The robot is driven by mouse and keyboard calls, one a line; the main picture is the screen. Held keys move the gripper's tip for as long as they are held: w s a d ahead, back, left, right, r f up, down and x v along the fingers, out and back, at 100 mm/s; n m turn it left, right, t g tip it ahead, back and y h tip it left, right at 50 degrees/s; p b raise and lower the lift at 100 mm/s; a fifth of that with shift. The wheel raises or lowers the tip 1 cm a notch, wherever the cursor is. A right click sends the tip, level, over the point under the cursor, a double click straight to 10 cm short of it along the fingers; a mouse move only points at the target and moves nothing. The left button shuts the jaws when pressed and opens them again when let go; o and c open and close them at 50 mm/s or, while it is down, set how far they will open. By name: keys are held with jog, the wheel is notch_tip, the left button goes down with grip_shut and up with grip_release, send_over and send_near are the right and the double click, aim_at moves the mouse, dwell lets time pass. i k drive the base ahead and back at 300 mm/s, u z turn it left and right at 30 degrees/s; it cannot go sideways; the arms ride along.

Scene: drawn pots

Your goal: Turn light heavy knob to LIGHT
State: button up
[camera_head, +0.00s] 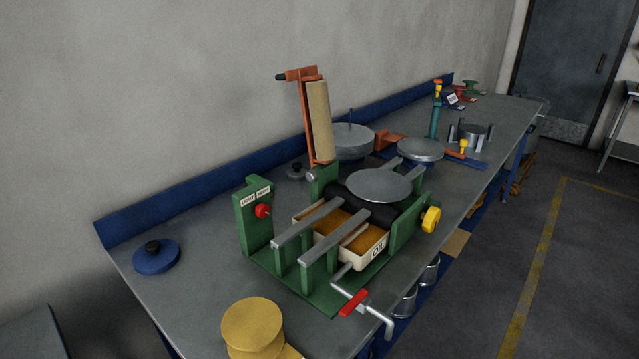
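The red light heavy knob (263,211) sits on the face of an upright green panel (252,235) at the left end of a green machine. Two small white labels above it appear to read LIGHT on the left (247,202) and HEAVY on the right (263,193). The knob is small in this view, and I cannot tell which label it points to. Nothing touches it. My gripper is not in view.
The green machine carries a tray marked OIL (377,254), grey rails, a grey disc (379,185), a yellow knob (431,219) and a red-handled crank (353,302). A yellow round object (252,325) and a blue lid (156,258) stand nearby on the grey bench (200,270).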

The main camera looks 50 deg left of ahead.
aim_at(262, 210)
jog(key=i, duration=0.6)
jog(key=u, duration=3.45)
jog(key=i, duration=0.5)
jog(key=z, duration=0.05)
